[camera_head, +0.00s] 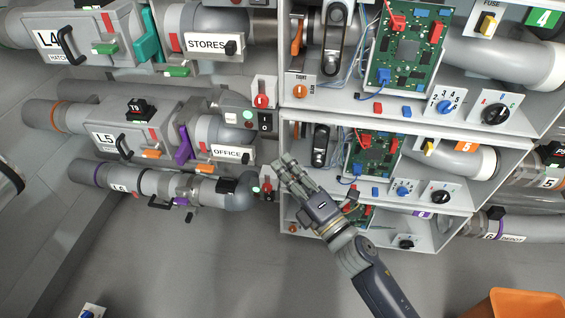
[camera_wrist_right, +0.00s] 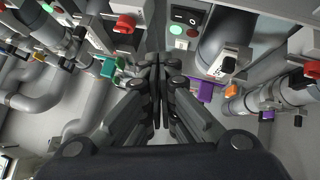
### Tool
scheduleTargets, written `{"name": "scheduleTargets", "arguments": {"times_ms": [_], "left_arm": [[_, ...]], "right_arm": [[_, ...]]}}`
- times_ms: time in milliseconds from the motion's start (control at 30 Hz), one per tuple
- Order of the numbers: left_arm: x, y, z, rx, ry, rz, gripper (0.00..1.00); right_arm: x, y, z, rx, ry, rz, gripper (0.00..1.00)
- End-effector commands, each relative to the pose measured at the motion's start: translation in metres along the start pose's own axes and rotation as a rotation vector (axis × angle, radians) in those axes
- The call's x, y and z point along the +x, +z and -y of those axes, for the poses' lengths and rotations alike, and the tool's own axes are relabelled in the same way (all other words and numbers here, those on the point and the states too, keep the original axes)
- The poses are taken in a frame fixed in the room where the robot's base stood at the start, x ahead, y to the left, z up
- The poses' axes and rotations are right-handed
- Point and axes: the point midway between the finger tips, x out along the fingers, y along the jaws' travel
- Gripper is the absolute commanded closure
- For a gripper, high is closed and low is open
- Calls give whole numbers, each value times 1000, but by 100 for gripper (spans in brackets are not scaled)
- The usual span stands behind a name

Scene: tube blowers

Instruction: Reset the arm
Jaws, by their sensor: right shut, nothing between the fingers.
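My right arm (camera_head: 370,275) comes in from the bottom right of the head view and reaches up and left. Its gripper (camera_head: 284,168) is in front of the gap between the left pipe rows and the open cabinet, near the lower cabinet's left edge. In the right wrist view, the gripper's fingers (camera_wrist_right: 157,62) are together with nothing between them. I cannot tell whether the fingertips touch anything. My left gripper is not in view.
The cabinet's green circuit board (camera_head: 408,50) and knobs are right of the gripper. The L5 unit (camera_head: 118,140), OFFICE pipe (camera_head: 212,128) and switch panel (camera_head: 264,122) are to its left. An orange bin (camera_head: 525,303) is at bottom right. The floor (camera_head: 200,270) at lower left is mostly clear.

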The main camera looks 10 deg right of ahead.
Motion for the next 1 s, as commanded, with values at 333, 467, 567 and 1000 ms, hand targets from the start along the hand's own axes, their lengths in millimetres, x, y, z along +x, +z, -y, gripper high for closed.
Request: {"name": "scheduleTargets", "arguments": {"times_ms": [333,467,567,1000], "left_arm": [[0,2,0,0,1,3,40],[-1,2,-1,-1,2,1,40],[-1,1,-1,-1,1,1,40],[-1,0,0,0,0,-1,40]], "right_arm": [[0,0,0,0,0,0,100],[-2,3,8,26,-21,15,100],[-10,12,38,137,-99,76,100],[-198,1,289,1043,-775,759,100]]}}
